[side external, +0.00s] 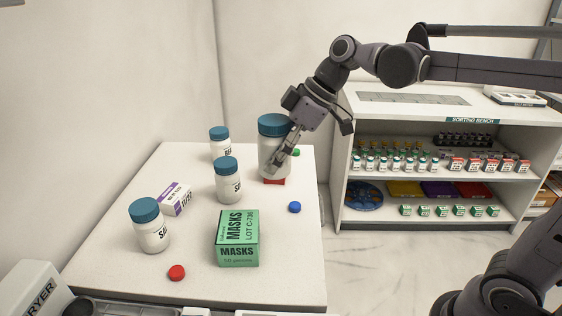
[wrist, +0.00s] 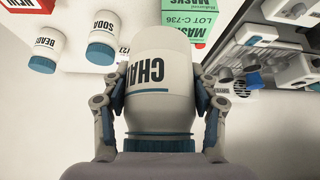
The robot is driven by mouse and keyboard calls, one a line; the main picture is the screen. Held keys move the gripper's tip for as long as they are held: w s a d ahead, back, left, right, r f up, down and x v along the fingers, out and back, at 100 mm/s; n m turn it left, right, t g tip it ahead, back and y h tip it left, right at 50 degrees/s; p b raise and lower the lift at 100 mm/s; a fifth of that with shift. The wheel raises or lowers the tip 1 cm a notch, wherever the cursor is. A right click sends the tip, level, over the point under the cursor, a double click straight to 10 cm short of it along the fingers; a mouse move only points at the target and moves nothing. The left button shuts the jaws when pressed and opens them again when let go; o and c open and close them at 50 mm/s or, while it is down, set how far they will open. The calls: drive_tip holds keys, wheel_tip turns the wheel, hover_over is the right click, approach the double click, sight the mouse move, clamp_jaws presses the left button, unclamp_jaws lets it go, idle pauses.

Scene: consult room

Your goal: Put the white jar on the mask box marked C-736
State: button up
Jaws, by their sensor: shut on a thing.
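My gripper (side external: 286,157) is shut on a large white jar (side external: 271,148) with a teal lid, near the back right of the white table. In the wrist view the fingers (wrist: 162,105) press its two sides, and its label (wrist: 153,72) begins "CHA"; the rest is hidden. The green mask box (side external: 237,240) stands at the table's front, apart from the jar, and its top reads "LOT C-736". It also shows at the top of the wrist view (wrist: 202,20).
Smaller teal-lidded white jars stand at the back (side external: 220,145), middle (side external: 228,182) and front left (side external: 149,228). A purple-and-white box (side external: 174,199), red cap (side external: 177,272) and blue cap (side external: 295,207) lie around. Something red (side external: 274,181) shows below the held jar. A stocked shelf (side external: 440,180) stands right.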

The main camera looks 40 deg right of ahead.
drive_tip(key=a+f, duration=0.2)
drive_tip(key=a, duration=0.1)
drive_tip(key=w+a+f, duration=0.1)
drive_tip(key=a, duration=0.2)
drive_tip(key=a+f, duration=0.2)
drive_tip(key=a, duration=0.1)
drive_tip(key=shift+w+a+f, duration=0.15)
drive_tip(key=shift+w+f, duration=0.05)
drive_tip(key=shift+f, duration=2.2)
drive_tip(key=shift+f, duration=0.1)
drive_tip(key=o, duration=1.2)
drive_tip(key=v, duration=1.2)
drive_tip(key=s+d+f+m+t+h, duration=0.1)
drive_tip(key=s+d+f+m, duration=0.2)
drive_tip(key=d, duration=0.1)
drive_tip(key=s+d+f+m+t+h, duration=0.1)
drive_tip(key=s+d+f+m+h, duration=0.1)
drive_tip(key=s+d+f+m, duration=0.1)
drive_tip(key=s+d+f+m+h, duration=0.2)
drive_tip(key=s+d+f+m, duration=0.1)
drive_tip(key=d, duration=0.4)
drive_tip(key=shift+s+d+f+m+t, duration=0.1)
drive_tip(key=shift+s+f+m+t, duration=0.1)
drive_tip(key=shift+s+f, duration=0.25)
drive_tip(key=shift+s+d+f+m+t, duration=0.15)
drive_tip(key=shift+s+f+m+t, duration=0.05)
drive_tip(key=shift+f, duration=0.4)
